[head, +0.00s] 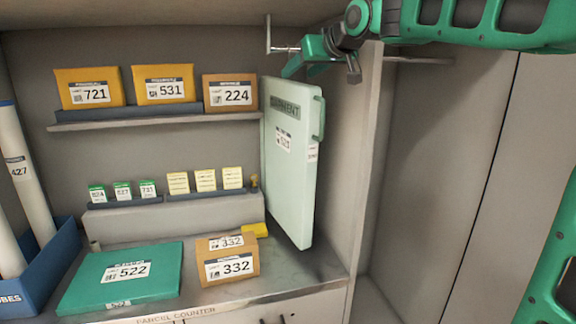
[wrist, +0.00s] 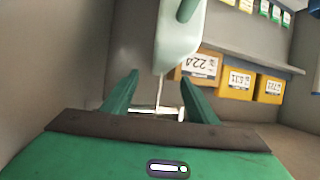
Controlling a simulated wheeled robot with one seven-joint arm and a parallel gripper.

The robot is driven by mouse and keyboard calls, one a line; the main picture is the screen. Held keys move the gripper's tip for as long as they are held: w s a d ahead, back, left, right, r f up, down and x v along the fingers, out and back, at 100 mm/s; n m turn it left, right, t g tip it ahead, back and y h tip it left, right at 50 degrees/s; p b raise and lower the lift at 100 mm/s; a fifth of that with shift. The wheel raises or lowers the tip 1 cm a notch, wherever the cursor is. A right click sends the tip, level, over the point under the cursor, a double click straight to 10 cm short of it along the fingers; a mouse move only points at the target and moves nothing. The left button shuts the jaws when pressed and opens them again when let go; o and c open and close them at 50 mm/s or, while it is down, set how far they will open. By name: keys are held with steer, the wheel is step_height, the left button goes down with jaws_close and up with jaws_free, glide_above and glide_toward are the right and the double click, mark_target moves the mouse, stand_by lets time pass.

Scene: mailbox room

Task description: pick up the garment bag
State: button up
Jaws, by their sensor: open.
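The garment bag (head: 288,165) is a flat pale mint bag with a dark label strip and a white tag. It hangs upright at the right end of the shelves in the head view, with a green handle on its right edge. Its upper end also shows in the wrist view (wrist: 181,38). My gripper (head: 322,66) is open just above the bag's top edge. In the wrist view, a thin metal hanger stem (wrist: 159,92) and a short rod lie between my open fingers (wrist: 158,100). I cannot tell if the fingers touch them.
A metal hook bracket (head: 268,36) stands beside my gripper. Boxes 721 (head: 89,89), 531 (head: 164,84) and 224 (head: 230,94) sit on the upper shelf. A teal box (head: 122,278) and box 332 (head: 227,264) lie on the counter. The right bay (head: 425,170) is empty.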

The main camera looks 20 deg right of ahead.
mark_target(294, 82)
steer(key=x, duration=0.4)
steer(key=shift+a+f, duration=0.25)
steer(key=shift+f, duration=0.2)
steer(key=shift+c, duration=0.7)
jaws_close()
steer(key=shift+r, duration=0.1)
steer(key=shift+r, duration=0.1)
